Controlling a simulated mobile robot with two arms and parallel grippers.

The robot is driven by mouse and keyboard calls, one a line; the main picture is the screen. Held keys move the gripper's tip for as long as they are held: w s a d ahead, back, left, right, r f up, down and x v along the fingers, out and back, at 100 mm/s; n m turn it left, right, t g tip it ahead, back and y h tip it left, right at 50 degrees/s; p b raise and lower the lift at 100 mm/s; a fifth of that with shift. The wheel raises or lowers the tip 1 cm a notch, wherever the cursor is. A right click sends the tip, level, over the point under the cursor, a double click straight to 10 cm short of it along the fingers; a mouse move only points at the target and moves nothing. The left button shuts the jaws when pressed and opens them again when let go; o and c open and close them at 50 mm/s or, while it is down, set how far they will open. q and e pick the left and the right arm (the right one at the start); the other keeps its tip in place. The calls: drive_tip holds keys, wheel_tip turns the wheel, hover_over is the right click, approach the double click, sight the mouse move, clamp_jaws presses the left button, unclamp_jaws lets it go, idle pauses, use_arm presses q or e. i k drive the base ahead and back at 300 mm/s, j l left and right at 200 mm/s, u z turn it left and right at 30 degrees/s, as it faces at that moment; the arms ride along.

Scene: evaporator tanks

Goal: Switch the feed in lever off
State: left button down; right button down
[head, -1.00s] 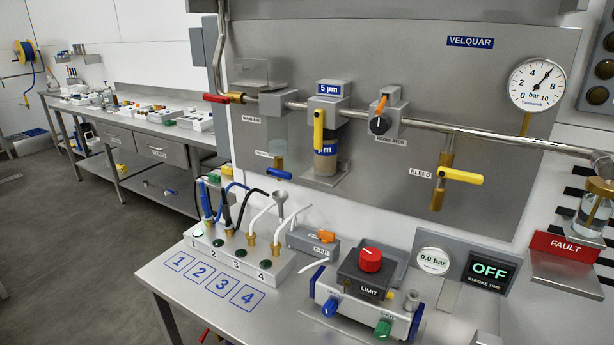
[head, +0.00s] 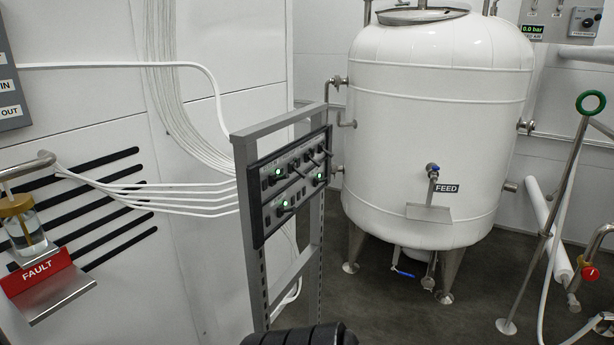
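No lever that I can read as "feed in" shows in the head view. A dark panel (head: 287,181) with several green lights and small black switches or levers is mounted on a grey upright frame left of the tank. Its labels are too small to read. A white tank (head: 432,110) carries a "FEED" label (head: 446,188) beside a small blue-tipped fitting (head: 432,168). A blue-handled valve (head: 402,272) sits low under the tank. Neither gripper is recognisable in view.
A red "FAULT" sign (head: 38,272) and a grey box (head: 8,85) marked "IN" and "OUT" are at the left. The grey frame (head: 262,300) stands before the wall. A steel stand (head: 548,240) with a green ring is at the right. Dark floor (head: 385,320) lies before the tank.

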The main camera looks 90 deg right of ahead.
sight(285, 175)
drive_tip(key=z, duration=2.65)
